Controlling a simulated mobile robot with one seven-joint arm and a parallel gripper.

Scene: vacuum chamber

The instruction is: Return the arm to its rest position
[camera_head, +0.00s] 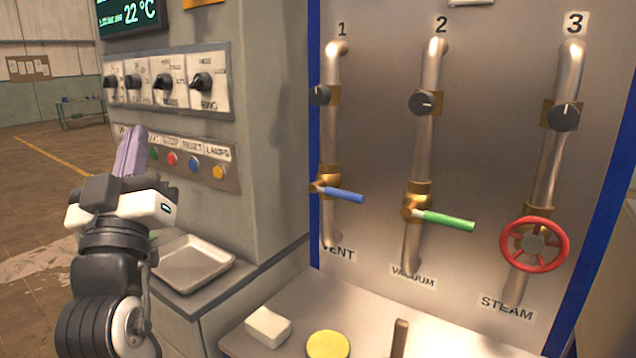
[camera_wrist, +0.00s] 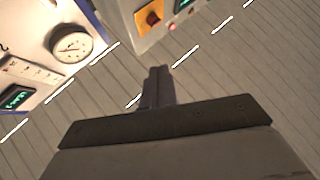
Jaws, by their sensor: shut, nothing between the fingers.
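My gripper (camera_head: 133,150) is raised at the left of the head view, in front of the grey control cabinet and its row of coloured buttons. Its fingers point up and are shut with nothing between them. My black and white arm runs down below it to the bottom edge. In the wrist view the shut fingers (camera_wrist: 158,84) stand out past the dark gripper body, apart from any object.
The cabinet (camera_head: 270,120) bears several knobs and a temperature display (camera_head: 132,14). A tray (camera_head: 192,263) lies below. The pipe panel (camera_head: 480,130) has a blue lever (camera_head: 345,195), green lever (camera_head: 448,221) and red wheel (camera_head: 563,245). A white block (camera_head: 268,326) and yellow disc (camera_head: 328,344) sit in front.

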